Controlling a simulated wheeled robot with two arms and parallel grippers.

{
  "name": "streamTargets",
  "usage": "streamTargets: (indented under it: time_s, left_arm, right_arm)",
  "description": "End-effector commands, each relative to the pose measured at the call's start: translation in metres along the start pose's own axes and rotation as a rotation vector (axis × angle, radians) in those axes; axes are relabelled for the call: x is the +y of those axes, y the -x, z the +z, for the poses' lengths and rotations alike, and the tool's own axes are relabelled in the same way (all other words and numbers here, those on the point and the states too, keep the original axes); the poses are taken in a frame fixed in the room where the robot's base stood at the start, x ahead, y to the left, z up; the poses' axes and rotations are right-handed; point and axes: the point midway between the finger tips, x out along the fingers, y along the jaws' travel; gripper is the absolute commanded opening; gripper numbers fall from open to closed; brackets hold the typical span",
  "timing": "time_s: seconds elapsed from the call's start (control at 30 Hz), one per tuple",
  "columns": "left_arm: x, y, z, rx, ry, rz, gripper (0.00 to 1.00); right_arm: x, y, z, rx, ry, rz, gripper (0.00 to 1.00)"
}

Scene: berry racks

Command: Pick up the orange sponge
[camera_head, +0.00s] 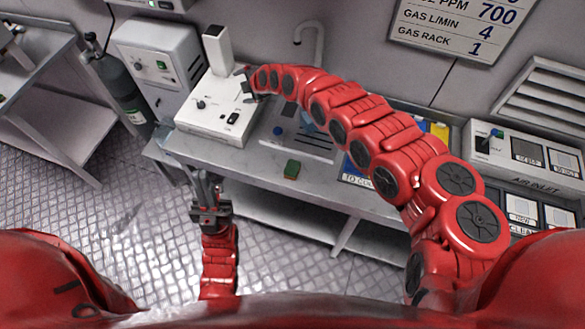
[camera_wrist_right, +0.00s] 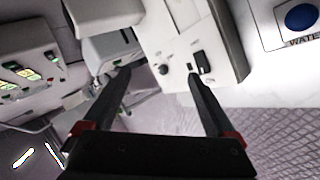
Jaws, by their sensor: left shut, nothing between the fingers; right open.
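No plainly orange sponge shows. My left gripper (camera_head: 206,183) is shut and empty, pointing up in front of the bench, left of the block.
The bench (camera_head: 262,166) has a sink-like ribbed area with a tap (camera_head: 312,40) behind. My right arm crosses above the bench. A dark gas cylinder (camera_head: 122,90) and a grey cabinet (camera_head: 160,62) stand at left. A panel box (camera_head: 520,150) is at right.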

Motion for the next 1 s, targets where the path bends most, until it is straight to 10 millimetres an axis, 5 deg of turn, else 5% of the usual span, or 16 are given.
streamTargets:
  time_s: [0.23,0.43,0.57,0.9,1.0]
  left_arm:
    - [-0.001,-0.009,-0.002,0.0,0.0,0.0,0.0]
    - [-0.001,-0.011,-0.002,0.0,0.0,0.0,0.0]
    - [0.0,-0.004,-0.001,0.0,0.0,0.0,0.0]
    - [0.002,0.045,0.008,0.0,0.0,0.0,0.0]
    - [0.002,0.031,0.005,0.001,0.0,0.0,0.0]
  right_arm:
    - [-0.11,0.088,0.016,0.062,0.519,-0.591,0.91]
    - [-0.155,0.142,0.04,0.107,0.658,-0.832,0.91]
    - [-0.166,0.142,0.043,0.117,0.676,-0.861,0.91]
    - [-0.222,0.091,0.052,0.122,0.672,-0.859,0.91]
    - [-0.227,0.087,0.054,0.123,0.671,-0.856,0.91]
